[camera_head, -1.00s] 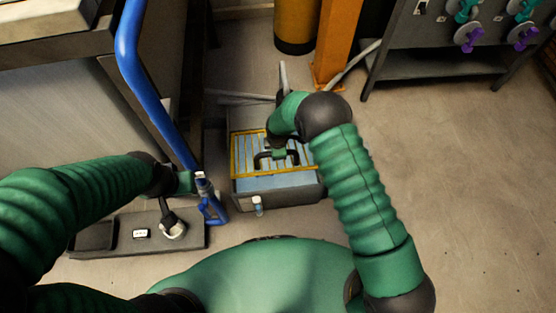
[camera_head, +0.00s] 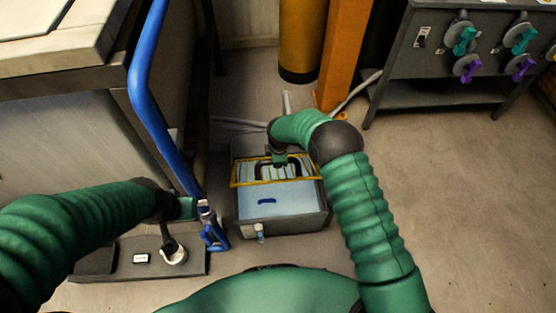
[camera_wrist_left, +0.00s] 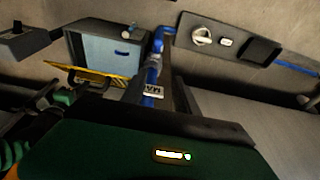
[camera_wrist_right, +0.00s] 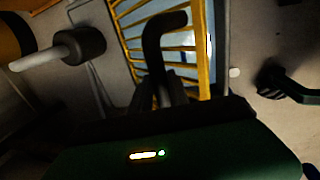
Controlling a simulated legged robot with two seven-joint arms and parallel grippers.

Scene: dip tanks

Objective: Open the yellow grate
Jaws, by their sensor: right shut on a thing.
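The yellow grate (camera_head: 240,180) is tilted up at the back of a grey tank (camera_head: 285,222), whose pale blue inside shows in front of it. A small dark blue bar (camera_head: 267,201) lies in the tank. My right gripper (camera_head: 279,160) is shut on the grate's dark handle (camera_head: 262,170). The right wrist view shows the handle (camera_wrist_right: 163,30) and the yellow bars (camera_wrist_right: 205,65) close up. In the left wrist view the raised grate (camera_wrist_left: 95,77) stands edge-on beside the tank. My left gripper (camera_wrist_left: 157,88) appears open, left of the tank near a blue nozzle.
A blue pipe (camera_head: 150,100) slants down to the blue nozzle (camera_head: 214,236) left of the tank. A dark panel with a white knob (camera_head: 174,254) lies lower left. An orange post (camera_head: 343,55) and a yellow cylinder (camera_head: 302,40) stand behind. Floor at right is clear.

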